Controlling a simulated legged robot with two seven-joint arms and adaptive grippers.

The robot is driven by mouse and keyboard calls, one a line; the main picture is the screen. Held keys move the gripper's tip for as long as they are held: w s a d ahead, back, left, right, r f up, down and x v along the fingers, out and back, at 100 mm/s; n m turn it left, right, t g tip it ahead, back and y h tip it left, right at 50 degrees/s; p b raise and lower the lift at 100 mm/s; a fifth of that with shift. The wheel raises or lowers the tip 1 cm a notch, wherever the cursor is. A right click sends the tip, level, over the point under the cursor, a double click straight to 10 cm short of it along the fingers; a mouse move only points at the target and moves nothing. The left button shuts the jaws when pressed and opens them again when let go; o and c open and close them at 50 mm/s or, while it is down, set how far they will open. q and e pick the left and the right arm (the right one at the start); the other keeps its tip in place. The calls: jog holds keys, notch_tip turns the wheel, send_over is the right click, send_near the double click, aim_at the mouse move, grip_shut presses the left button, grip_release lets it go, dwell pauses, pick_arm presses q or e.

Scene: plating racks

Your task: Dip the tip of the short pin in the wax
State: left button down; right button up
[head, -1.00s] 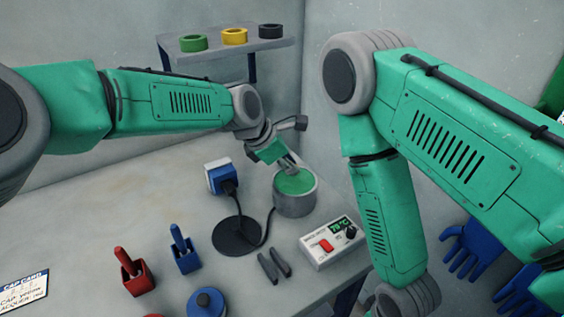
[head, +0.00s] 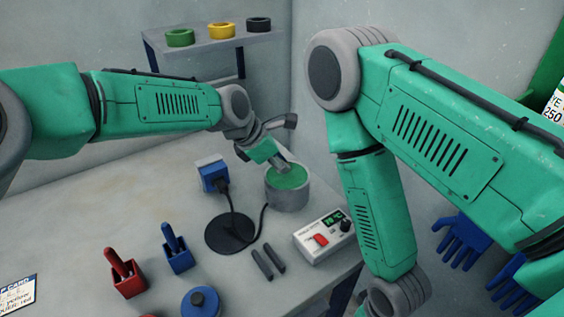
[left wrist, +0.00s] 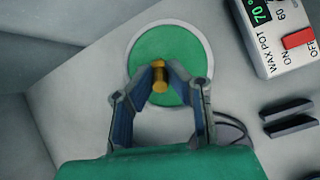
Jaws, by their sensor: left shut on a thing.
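The wax pot (head: 288,196) is a grey cylinder at the back of the table, filled with green wax (head: 292,178). In the left wrist view the green wax (left wrist: 140,64) fills the round pot. My left gripper (head: 284,167) reaches down over the pot. It is shut on a short brass-yellow pin (left wrist: 159,78), which shows between the fingertips in the left wrist view. The pin's lower end is hard to make out, so I cannot tell whether it touches the wax. My right arm hangs at the right, its gripper out of frame.
The wax pot controller (head: 324,238) stands right of the pot, with two dark bars (head: 268,262) beside it. A black disc (head: 230,234), a red holder (head: 127,282) and a blue holder (head: 178,259) are in front. A shelf (head: 215,43) with rings is behind.

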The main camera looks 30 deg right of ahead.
pick_arm(q)
jog(key=shift+a+f, duration=0.2)
jog(key=shift+a, duration=0.05)
jog(key=shift+d+f+b, duration=0.15)
jog(key=shift+d+b, duration=0.1)
jog(key=shift+b, duration=0.05)
jog(key=shift+a, duration=0.15)
dwell(0.5)
jog(key=shift+f, duration=0.1)
dwell(0.9)
jog(key=shift+r+p, duration=1.9)
jog(key=shift+r, duration=1.7)
